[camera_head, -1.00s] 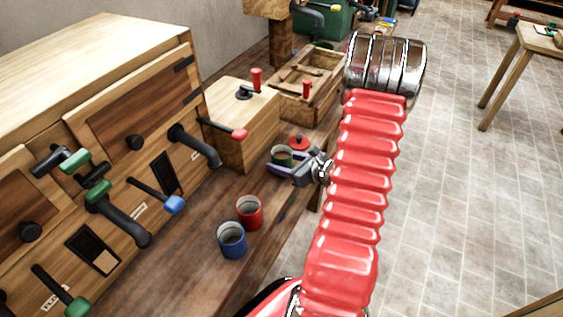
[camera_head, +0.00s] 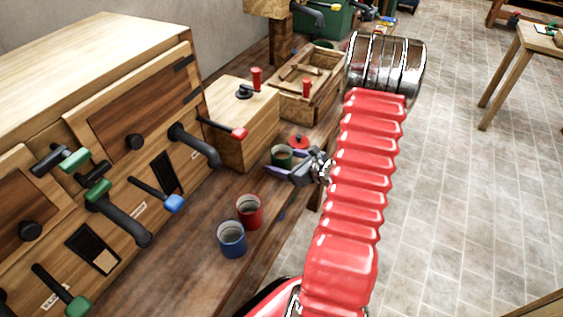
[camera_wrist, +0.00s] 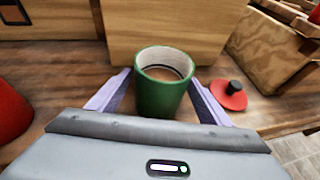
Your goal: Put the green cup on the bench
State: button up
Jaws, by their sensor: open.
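The green cup (camera_wrist: 163,85) stands upright on the wooden bench (camera_head: 190,268), with brownish contents visible inside it. In the head view the cup (camera_head: 281,157) is small and partly hidden by my gripper. My gripper (camera_head: 289,171) is open, low over the bench. In the wrist view its two purple fingers (camera_wrist: 160,98) lie on either side of the cup. I cannot tell whether either finger touches it.
A red lid with a black knob (camera_wrist: 230,94) lies right of the cup. A wooden box (camera_head: 240,120) stands close behind. A red cup (camera_head: 249,211) and a blue cup (camera_head: 232,239) stand nearer on the bench. An open wooden crate (camera_head: 312,83) is farther back.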

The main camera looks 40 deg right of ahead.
jog(key=v, duration=1.2)
dwell(0.6)
jog(key=w+a+r+n+g+y, duration=0.1)
jog(key=a+r+n+g+y, duration=0.3)
jog(key=a+n, duration=0.6)
jog(key=w+a+r+n+g+y, duration=0.25)
jog(key=a+r+n, duration=0.3)
jog(key=a, duration=0.75)
jog(key=s+a+r+n+h, duration=0.4)
jog(key=a+r+n, duration=0.1)
jog(key=n, duration=0.4)
jog(key=s+a+r+n+g+h, duration=0.1)
jog(key=s+a+r+n+h, duration=0.3)
jog(key=n, duration=0.6)
notch_tip(320, 180, up, 3)
jog(key=shift+s+a+f, duration=0.2)
jog(key=shift+s+a, duration=0.2)
jog(key=shift+a, duration=0.15)
